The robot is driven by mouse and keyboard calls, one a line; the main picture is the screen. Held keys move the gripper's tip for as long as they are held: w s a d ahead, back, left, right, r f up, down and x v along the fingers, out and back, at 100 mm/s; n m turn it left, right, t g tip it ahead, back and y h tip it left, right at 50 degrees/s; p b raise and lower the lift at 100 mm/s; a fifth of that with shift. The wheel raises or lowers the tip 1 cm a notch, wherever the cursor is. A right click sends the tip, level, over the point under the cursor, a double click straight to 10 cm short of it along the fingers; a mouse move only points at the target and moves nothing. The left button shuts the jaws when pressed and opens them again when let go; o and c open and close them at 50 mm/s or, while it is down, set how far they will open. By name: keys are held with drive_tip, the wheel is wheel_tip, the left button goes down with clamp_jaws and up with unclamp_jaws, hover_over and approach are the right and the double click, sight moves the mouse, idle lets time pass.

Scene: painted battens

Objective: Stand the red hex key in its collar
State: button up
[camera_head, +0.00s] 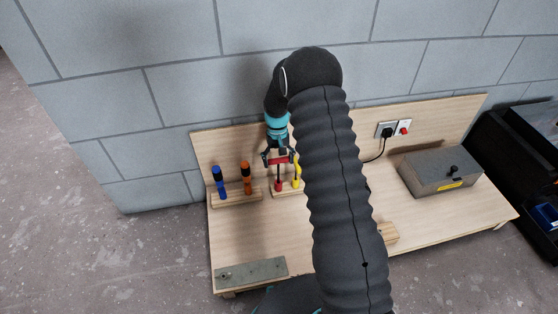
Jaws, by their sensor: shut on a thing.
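My gripper (279,162) points down over the wooden holder block (284,194) near the back of the bench. It is shut on the red hex key (281,160), whose red upper part shows between the fingers. A red collar (278,186) sits on the block below the gripper. A thin dark line runs down from the gripper toward it; I cannot tell whether the key's lower end is inside the collar. A yellow hex key (297,169) stands upright just right of the gripper, in a yellow collar (296,184). My arm hides the block's right part.
A blue screwdriver (219,182) and an orange one (246,178) stand in a wooden rack to the left. A grey metal box (441,173) and a wall socket (386,130) are on the right. A metal plate (251,272) lies at the front left. The bench's middle left is clear.

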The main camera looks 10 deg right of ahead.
drive_tip(key=shift+f+b, duration=1.25)
drive_tip(key=shift+f, duration=0.7)
idle(1.2)
drive_tip(key=o, duration=1)
drive_tip(key=shift+r, duration=0.1)
wheel_tip(320, 180, up, 12)
drive_tip(key=w, duration=0.2)
drive_tip(key=shift+f, duration=0.25)
